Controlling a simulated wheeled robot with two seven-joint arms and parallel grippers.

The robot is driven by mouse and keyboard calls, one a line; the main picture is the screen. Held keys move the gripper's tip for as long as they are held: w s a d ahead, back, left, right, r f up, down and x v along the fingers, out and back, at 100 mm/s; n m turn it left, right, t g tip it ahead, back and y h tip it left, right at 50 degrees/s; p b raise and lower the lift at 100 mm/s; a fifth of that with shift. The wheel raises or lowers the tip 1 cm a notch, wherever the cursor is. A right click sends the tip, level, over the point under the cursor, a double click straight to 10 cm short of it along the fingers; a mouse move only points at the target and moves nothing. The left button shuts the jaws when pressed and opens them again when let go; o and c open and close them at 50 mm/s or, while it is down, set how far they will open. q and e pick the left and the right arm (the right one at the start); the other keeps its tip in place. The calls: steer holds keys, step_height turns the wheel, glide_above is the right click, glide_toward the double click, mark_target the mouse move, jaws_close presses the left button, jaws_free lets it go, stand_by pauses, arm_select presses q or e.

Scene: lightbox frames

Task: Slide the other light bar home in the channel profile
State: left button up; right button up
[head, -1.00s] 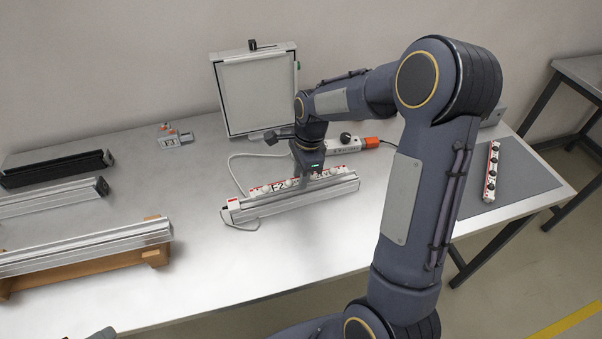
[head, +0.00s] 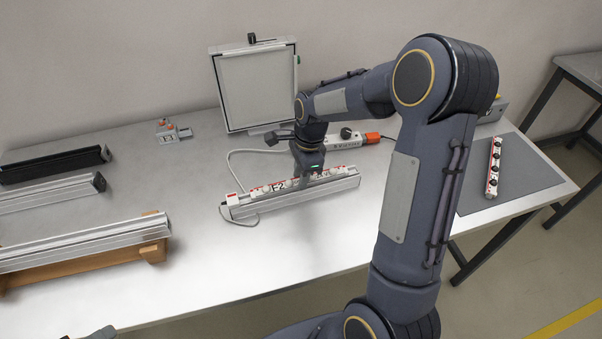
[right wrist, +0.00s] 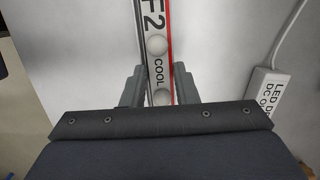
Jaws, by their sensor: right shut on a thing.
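A white light bar with red edges (head: 268,188), marked "F2", lies lengthwise along the silver channel profile (head: 300,201) in the middle of the table. Whether it is fully seated along its length I cannot tell. My right gripper (head: 303,182) comes down from above and is shut across the bar near its middle. In the right wrist view the bar (right wrist: 157,45), with "COOL" and round domes, runs between the two fingers (right wrist: 158,90). Another red-edged bar (head: 494,168) lies on the grey mat (head: 525,172) at the right.
A cable runs from the channel's left end to a white LED driver (head: 343,143) behind it. A framed white panel (head: 255,90) stands at the back. Profiles lie at the left, one on a wooden stand (head: 90,270). The table before the channel is clear.

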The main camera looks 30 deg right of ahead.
steer(key=o, duration=1.1)
steer(key=r, duration=0.5)
steer(key=d+r, duration=0.1)
steer(key=r, duration=0.1)
steer(key=shift+s+d+r, duration=0.1)
steer(key=shift+s+r, duration=0.05)
steer(key=shift+r, duration=0.2)
